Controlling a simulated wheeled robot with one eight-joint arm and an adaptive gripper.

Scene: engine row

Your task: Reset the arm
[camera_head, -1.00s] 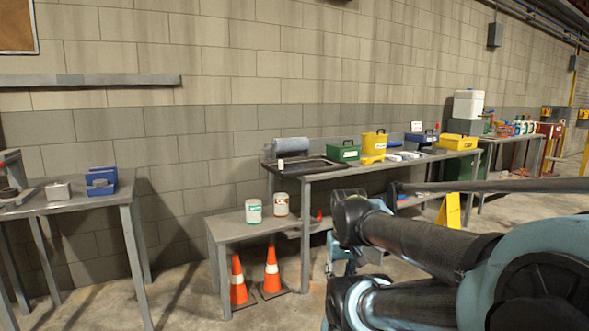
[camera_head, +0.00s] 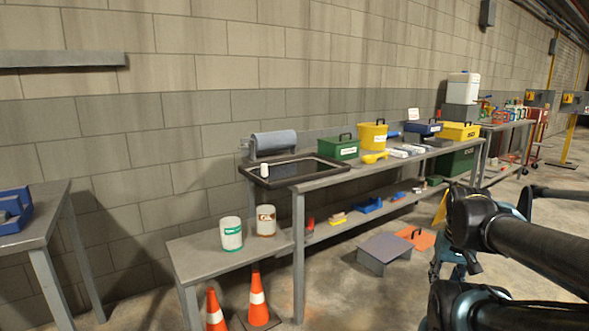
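My arm shows at the lower right of the head view as dark and teal links, folded in front of the floor right of the long workbench (camera_head: 345,176). My gripper cannot be made out; its fingertips are hidden behind the links or outside the picture. I cannot tell whether it holds anything.
A low grey table (camera_head: 200,262) holds two cans, with orange cones (camera_head: 258,298) beneath. Another table (camera_head: 36,238) stands left. A grey stool (camera_head: 388,250) is on the floor.

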